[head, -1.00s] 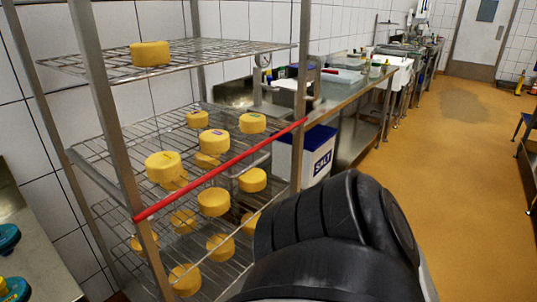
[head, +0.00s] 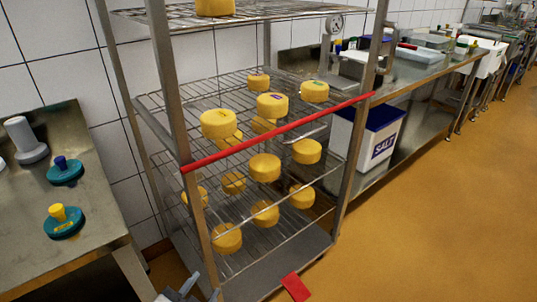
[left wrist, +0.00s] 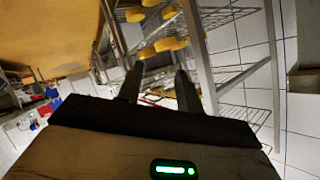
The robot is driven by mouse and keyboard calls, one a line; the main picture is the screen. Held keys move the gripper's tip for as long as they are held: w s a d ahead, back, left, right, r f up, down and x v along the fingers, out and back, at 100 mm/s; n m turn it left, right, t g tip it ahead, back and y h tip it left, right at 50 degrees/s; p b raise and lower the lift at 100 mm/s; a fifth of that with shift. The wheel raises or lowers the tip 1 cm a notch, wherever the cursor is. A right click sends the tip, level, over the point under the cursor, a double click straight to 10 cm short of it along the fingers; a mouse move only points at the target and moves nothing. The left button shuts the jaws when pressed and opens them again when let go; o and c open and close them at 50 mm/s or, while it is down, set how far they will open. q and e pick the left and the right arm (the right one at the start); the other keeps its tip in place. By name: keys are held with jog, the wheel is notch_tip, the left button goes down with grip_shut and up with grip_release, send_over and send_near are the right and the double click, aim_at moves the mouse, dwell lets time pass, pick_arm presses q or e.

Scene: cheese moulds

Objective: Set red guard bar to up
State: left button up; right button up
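The red guard bar (head: 275,133) runs across the front of a steel rack (head: 168,80) in the head view. It slopes up to the right, from the left front post to the right front post, at the height of a shelf with cheeses. My left gripper (head: 180,290) shows only in part at the bottom edge, below the bar and left of the rack's foot, apart from the bar. In the left wrist view its two fingers (left wrist: 158,77) stand apart with nothing clear between them. The rack appears tilted beyond them. My right gripper is not in view.
Several yellow cheeses (head: 265,167) sit on the wire shelves. A steel table (head: 100,215) with teal lidded pieces (head: 65,172) stands left. A SALT bin (head: 375,135) is right of the rack. A small red piece (head: 295,288) shows low down. Floor at right is clear.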

pick_arm(q)
jog(key=w+d+r+m+t+b, duration=0.3)
jog(key=w+r+m+t, duration=0.1)
jog(key=w+r+m, duration=0.25)
jog(key=m+t, duration=0.3)
jog(key=m, duration=0.3)
send_near(238, 148)
jog(key=x, duration=0.9)
jog(key=shift+w+f, duration=0.2)
jog(key=shift+w, duration=0.7)
grip_shut()
